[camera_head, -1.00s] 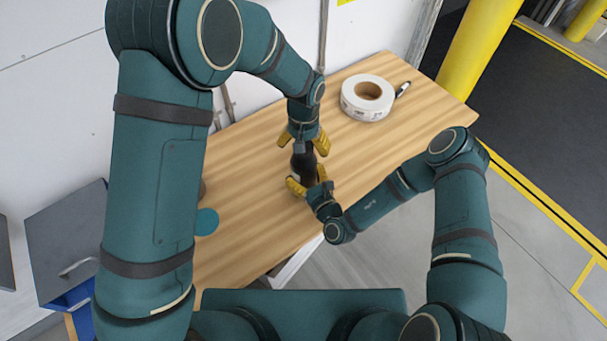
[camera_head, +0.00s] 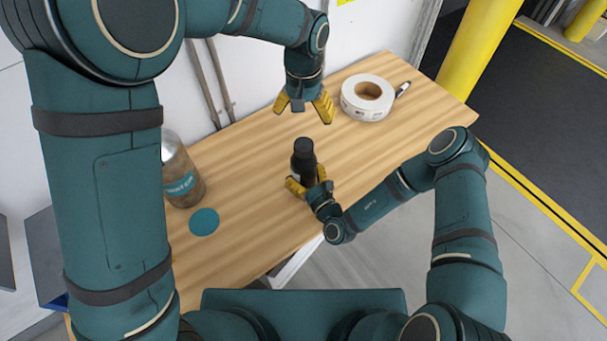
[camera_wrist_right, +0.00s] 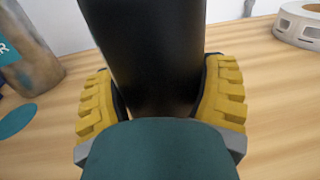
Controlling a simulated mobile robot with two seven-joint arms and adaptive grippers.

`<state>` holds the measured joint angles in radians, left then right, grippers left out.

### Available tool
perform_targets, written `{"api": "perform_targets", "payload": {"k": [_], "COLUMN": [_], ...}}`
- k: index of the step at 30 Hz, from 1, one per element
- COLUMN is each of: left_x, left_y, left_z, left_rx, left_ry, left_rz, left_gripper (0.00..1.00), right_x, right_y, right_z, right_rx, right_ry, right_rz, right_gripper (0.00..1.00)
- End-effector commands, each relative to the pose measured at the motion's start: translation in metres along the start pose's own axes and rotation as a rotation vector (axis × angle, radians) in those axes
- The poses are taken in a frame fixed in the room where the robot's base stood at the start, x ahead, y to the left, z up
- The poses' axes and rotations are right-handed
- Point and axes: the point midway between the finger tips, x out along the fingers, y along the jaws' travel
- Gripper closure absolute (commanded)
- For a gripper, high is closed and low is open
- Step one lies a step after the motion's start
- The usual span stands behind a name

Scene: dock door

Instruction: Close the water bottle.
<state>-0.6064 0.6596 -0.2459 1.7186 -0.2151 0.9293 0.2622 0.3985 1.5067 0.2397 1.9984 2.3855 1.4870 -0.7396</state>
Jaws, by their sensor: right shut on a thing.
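The black water bottle (camera_head: 303,160) stands upright near the front of the wooden table in the head view. A dark cap (camera_head: 304,146) appears to sit on its top; I cannot tell how tight it is. My right gripper (camera_head: 309,188) is shut around the bottle's lower body. In the right wrist view the black bottle (camera_wrist_right: 145,50) fills the space between the yellow fingers (camera_wrist_right: 160,105), and its top is out of frame. My left gripper (camera_head: 303,112) is open and empty, above and behind the bottle, apart from it.
The wooden table (camera_head: 255,190) has a white tape roll (camera_head: 352,103) and a marker (camera_head: 402,89) at the back right. A worn metal cylinder (camera_head: 183,178) and a flat teal disc (camera_head: 204,222) are at the left. A yellow post (camera_head: 480,45) stands beyond the right end.

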Motion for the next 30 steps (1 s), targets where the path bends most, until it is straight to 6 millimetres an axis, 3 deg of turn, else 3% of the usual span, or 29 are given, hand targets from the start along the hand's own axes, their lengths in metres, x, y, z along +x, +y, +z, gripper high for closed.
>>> {"api": "perform_targets", "payload": {"k": [6, 7, 8, 20, 30], "left_x": [0.000, 0.000, 0.000, 0.000, 0.000], "left_y": [0.000, 0.000, 0.000, 0.000, 0.000], "left_z": [0.000, 0.000, 0.000, 0.000, 0.000], "left_rx": [0.000, 0.000, 0.000, 0.000, 0.000], "left_ry": [0.000, 0.001, 0.000, 0.001, 0.001], "left_rz": [0.000, 0.000, 0.000, 0.000, 0.000], "left_gripper": [0.15, 0.15, 0.15, 0.15, 0.15], "right_x": [0.000, 0.000, 0.000, -0.010, -0.075], "right_y": [0.000, 0.000, 0.000, -0.001, 0.000], "right_z": [0.000, 0.000, 0.000, -0.001, -0.001], "right_rx": [0.000, 0.000, 0.000, 0.001, 0.003], "right_ry": [0.000, 0.000, 0.000, 0.003, 0.004], "right_rz": [0.000, 0.000, 0.000, -0.001, -0.001], "right_gripper": [1.00, 0.13, 0.03, 0.00, 0.00]}}
